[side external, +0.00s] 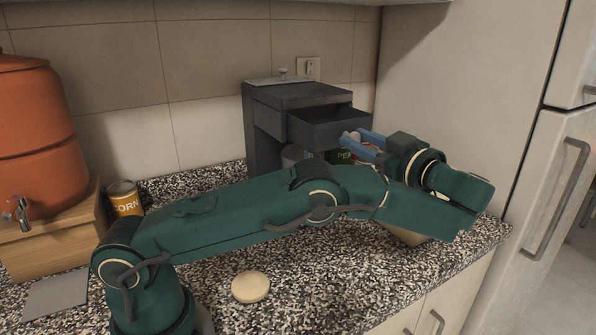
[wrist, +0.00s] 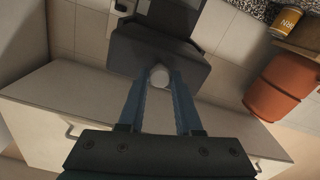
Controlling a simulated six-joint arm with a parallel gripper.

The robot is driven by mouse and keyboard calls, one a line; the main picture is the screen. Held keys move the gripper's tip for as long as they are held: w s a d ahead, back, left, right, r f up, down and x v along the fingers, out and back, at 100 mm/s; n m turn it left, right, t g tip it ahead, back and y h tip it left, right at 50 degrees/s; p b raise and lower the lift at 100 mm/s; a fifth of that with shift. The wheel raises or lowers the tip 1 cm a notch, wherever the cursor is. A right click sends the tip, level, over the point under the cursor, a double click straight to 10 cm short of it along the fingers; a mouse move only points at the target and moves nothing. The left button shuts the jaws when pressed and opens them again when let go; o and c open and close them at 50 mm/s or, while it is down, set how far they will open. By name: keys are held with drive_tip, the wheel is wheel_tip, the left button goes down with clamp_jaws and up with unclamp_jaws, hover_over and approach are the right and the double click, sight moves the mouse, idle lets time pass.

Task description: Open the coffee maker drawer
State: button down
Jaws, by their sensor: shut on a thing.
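The coffee maker (side external: 264,155) is a dark grey box against the back wall, with a small knob on its top. Its drawer (side external: 330,128) stands pulled out at the upper front. My gripper (side external: 356,138) is at the drawer's front, with its blue fingers shut on a pale round knob (wrist: 160,76). In the wrist view the drawer (wrist: 150,52) shows as a dark panel just beyond the fingertips. How far the drawer can still travel cannot be told.
A corn can (side external: 124,199) and an orange dispenser (side external: 40,140) on a wooden stand are at left. A round pale object (side external: 250,287) lies on the speckled counter (side external: 330,285). A fridge (side external: 480,80) borders the right.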

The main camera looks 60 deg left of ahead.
drive_tip(key=shift+d, duration=0.95)
drive_tip(key=c, duration=0.6)
unclamp_jaws()
drive_tip(key=shift+a, duration=0.1)
